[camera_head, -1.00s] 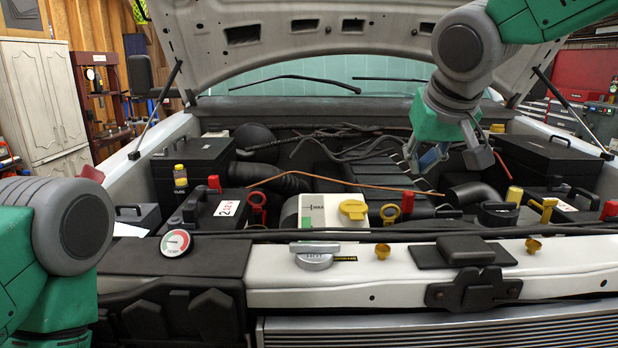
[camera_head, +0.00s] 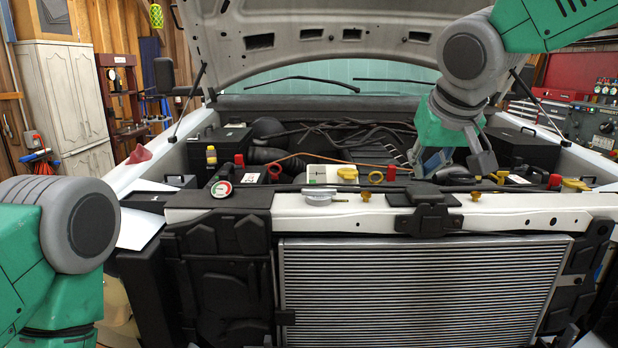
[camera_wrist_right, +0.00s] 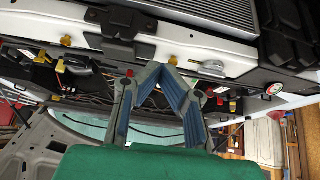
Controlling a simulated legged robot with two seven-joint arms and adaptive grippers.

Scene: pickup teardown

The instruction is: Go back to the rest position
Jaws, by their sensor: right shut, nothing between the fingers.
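My right gripper (camera_head: 438,164) hangs at the right of the head view, in front of the open engine bay. It is shut and holds nothing. In the right wrist view its two blue-lined fingers (camera_wrist_right: 166,66) meet near the middle, with the truck's front behind them. My left arm shows only as a green and grey link at the left edge of the head view; its gripper is out of view. The pickup's engine bay (camera_head: 320,130) lies open under the raised hood (camera_head: 310,60).
A white front crossmember (camera_head: 330,210) and a large radiator (camera_head: 420,290) face me. A pressure gauge (camera_head: 221,189), a grey cap (camera_head: 322,196) and yellow and red fittings lie along the bay's front. Cabinets (camera_head: 65,95) stand back left, red tool storage (camera_head: 585,72) back right.

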